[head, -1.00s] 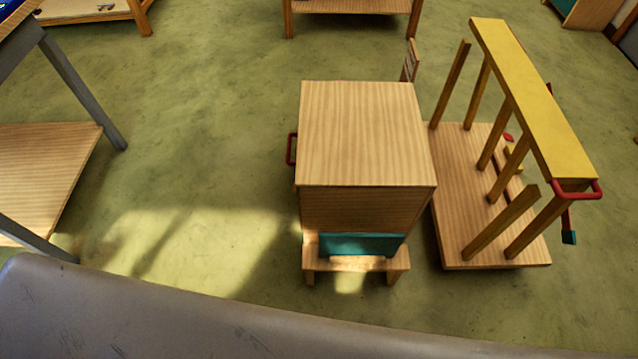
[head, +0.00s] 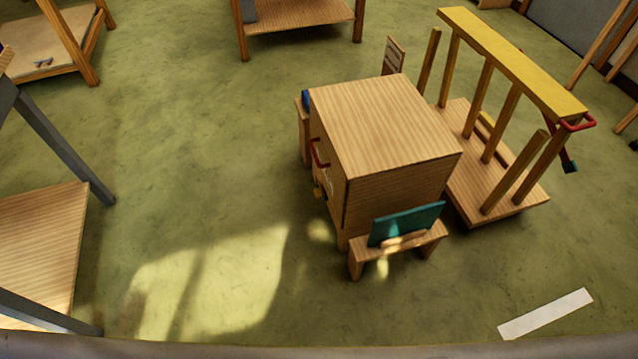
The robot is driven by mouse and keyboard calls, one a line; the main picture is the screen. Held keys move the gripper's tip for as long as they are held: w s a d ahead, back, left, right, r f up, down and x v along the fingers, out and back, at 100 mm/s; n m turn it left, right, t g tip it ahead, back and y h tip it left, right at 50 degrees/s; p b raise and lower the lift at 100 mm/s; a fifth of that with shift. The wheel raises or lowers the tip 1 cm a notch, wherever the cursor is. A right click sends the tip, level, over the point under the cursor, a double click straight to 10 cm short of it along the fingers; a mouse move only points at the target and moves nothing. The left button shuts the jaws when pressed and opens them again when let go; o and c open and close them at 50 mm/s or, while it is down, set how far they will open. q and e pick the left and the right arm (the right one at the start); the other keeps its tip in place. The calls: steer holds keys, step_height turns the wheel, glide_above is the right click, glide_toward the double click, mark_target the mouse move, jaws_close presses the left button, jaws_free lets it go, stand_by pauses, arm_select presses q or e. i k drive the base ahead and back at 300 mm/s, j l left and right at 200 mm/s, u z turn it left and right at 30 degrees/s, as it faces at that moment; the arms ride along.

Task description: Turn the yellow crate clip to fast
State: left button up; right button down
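A wooden crate (head: 385,125) stands on the green floor right of centre in the head view. Its left face shows at a steep angle, with a red handle (head: 319,154) on it. A small yellow-orange piece (head: 318,190) sits low on that face. It may be the yellow clip, but it is too small to tell its shape or which way it is turned. Neither of my grippers is in view.
A low stand with a teal panel (head: 408,223) is at the crate's near side. A wooden cart with a yellow top rail (head: 510,58) stands close on the right. A table (head: 35,245) is at the left. The floor (head: 190,180) between table and crate is clear.

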mark_target(319, 193)
steer(key=i+j+z, duration=0.45)
steer(key=i+j, duration=0.6)
